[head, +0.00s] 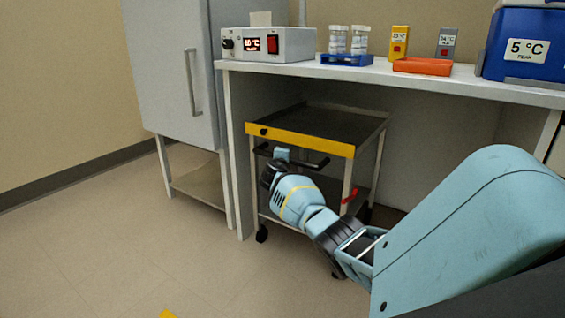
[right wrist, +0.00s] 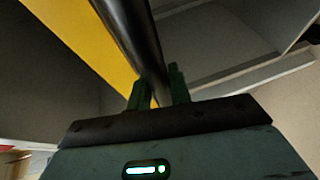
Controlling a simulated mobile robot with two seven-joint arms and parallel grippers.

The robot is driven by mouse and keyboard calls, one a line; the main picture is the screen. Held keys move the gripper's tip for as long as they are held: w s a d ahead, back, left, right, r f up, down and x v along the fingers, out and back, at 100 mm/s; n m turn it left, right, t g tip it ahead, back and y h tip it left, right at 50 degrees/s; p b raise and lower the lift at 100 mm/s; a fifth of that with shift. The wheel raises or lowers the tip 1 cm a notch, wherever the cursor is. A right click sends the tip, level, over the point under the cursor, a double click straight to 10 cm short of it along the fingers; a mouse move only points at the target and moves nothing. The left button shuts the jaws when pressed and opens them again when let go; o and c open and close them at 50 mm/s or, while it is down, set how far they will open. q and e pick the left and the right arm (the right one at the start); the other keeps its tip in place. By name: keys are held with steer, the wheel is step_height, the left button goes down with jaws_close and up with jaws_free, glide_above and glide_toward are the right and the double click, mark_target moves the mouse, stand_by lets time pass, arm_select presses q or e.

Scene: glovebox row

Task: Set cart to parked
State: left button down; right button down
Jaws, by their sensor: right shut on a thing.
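The cart (head: 336,120) stands under the bench, with a dark top tray, a yellow front edge and dark casters. Its black handle (head: 318,163) runs below the yellow edge at the front. My right gripper (head: 279,158) is at this handle, toward its left part. In the right wrist view the two fingers (right wrist: 160,88) are shut on the black handle bar (right wrist: 137,38), beside the yellow edge (right wrist: 80,38). The fingertips are partly hidden behind the wrist in the head view. My left gripper is not in view.
The bench (head: 430,79) spans above the cart and carries a display box (head: 268,44), tube racks, an orange tray (head: 423,66) and a blue 5 °C box (head: 525,45). A grey cabinet (head: 170,75) stands at left. The floor in front is clear.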

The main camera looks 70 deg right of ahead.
steer(key=shift+d+r, duration=0.2)
steer(key=shift+r, duration=0.1)
steer(key=c, duration=1.3)
jaws_free()
steer(key=shift+s+d+f, duration=0.1)
steer(key=shift+d+f, duration=0.05)
steer(key=shift+f, duration=0.05)
steer(key=shift+a, duration=0.2)
steer(key=shift+a+p, duration=0.25)
steer(key=shift+p, duration=0.05)
steer(key=p+v, duration=0.4)
steer(key=v, duration=0.3)
steer(key=shift+r, duration=0.1)
